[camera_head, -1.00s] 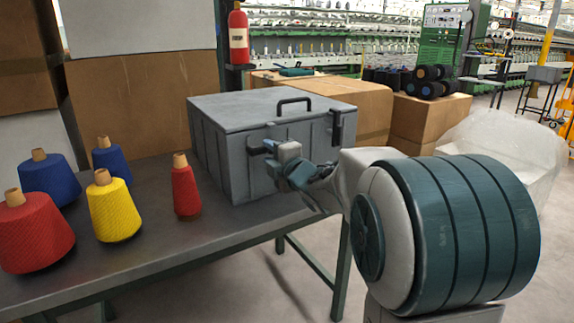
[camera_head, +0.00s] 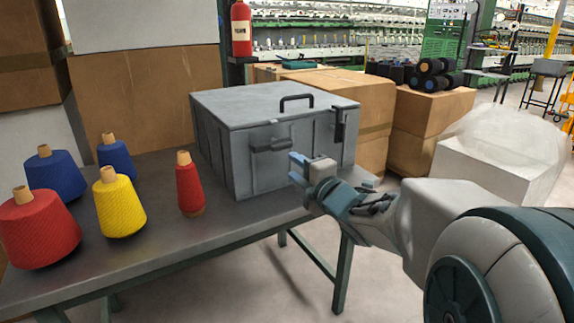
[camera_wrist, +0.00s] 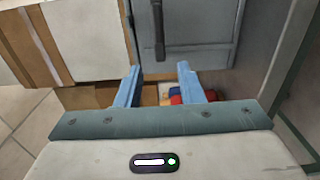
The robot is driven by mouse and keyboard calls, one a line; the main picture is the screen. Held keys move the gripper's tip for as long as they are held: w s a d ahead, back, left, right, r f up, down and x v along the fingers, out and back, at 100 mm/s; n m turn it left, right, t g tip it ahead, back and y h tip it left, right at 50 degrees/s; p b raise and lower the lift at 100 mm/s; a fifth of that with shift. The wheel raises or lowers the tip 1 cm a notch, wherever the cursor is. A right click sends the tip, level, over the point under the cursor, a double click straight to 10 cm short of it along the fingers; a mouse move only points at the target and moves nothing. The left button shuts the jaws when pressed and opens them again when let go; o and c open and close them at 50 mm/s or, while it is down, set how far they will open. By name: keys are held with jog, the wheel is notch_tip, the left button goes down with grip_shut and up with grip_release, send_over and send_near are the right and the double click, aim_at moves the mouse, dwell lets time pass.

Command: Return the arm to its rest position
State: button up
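My gripper (camera_head: 296,170) is in front of the right part of the grey lidded box (camera_head: 225,150), to the right of its front handle. In the wrist view, the two blue fingers of my gripper (camera_wrist: 160,88) stand apart with nothing held between them. The box's grey face with a dark vertical bar (camera_wrist: 195,35) fills the upper middle of that view. The lid is down in the head view. My arm reaches in from the lower right.
The box stands on a dark table (camera_head: 150,245). A red cone (camera_head: 189,188) stands left of it, with yellow (camera_head: 118,208), blue and larger red cones farther left. Cardboard boxes (camera_head: 425,125) are behind, and a white plastic-covered box (camera_head: 490,165) is at right.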

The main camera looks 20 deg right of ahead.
jog(key=s+d+r+m+g+h+p, duration=0.1)
jog(key=s+r+m+g+h+p, duration=0.25)
jog(key=m+p, duration=0.35)
jog(key=s+d+r+m+g+h+p, duration=0.25)
jog(key=r+m+p, duration=0.25)
jog(key=p, duration=0.4)
jog(key=s+a+r+m+g+p, duration=0.3)
jog(key=s+m+g+p, duration=0.1)
jog(key=s+p, duration=0.3)
jog(key=s+a+r+m+g+y+p, duration=0.1)
jog(key=s+a+r+m+g+p, duration=0.3)
jog(key=s+p, duration=0.4)
jog(key=s+m, duration=0.1)
jog(key=s, duration=0.1)
jog(key=shift+s+r+g+p, duration=0.2)
jog(key=shift+s+g+p, duration=0.1)
jog(key=shift+a, duration=0.1)
